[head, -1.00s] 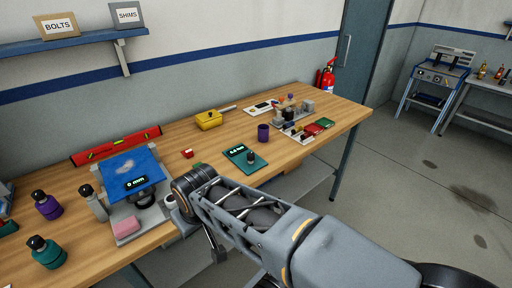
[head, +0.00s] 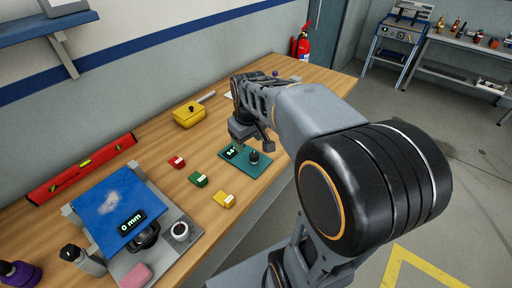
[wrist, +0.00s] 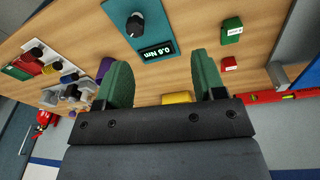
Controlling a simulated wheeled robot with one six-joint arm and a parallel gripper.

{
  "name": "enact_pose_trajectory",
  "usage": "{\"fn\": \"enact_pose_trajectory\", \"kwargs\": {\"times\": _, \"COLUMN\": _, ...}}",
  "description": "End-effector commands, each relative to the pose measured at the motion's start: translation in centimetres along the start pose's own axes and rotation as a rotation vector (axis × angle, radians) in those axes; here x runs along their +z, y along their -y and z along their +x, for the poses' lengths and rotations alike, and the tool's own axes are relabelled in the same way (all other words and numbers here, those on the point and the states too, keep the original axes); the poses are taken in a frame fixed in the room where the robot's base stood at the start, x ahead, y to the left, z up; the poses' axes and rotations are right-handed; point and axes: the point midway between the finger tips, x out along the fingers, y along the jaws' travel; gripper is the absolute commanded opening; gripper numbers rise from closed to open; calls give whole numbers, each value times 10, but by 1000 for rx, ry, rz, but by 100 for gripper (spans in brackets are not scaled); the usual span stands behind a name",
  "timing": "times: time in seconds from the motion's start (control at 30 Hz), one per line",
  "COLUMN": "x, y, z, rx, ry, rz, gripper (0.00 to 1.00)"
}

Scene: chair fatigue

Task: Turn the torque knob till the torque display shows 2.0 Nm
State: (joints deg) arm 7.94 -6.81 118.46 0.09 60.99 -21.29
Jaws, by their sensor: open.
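The teal torque panel (head: 262,165) lies on the workbench and carries a dark torque knob (head: 254,158). In the wrist view the torque knob (wrist: 134,24) is near the top, with the lit torque display (wrist: 158,52) below it, which appears to read 0.6 Nm. The fingers are apart from the knob.
Red (head: 176,162), green (head: 198,180) and yellow (head: 223,199) blocks lie left of the panel. A yellow box (head: 189,115) stands behind. A blue-topped stand (head: 107,203) showing 0 mm is at the left. In the wrist view, a purple cup (wrist: 104,67) is beside one finger.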

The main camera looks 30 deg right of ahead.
Motion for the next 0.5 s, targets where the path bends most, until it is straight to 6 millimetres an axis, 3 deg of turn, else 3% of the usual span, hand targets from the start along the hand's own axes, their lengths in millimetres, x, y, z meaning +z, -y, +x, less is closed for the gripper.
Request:
{"fn": "enact_pose_trajectory", "kwargs": {"times": 0.2, "x": -34, "y": -45, "z": 4, "rx": -35, "ry": 88, "rz": -87, "gripper": 63}}
{"fn": "enact_pose_trajectory", "kwargs": {"times": 0.5, "x": -42, "y": -60, "z": 30, "rx": -56, "ry": 121, "rz": -130, "gripper": 63}}
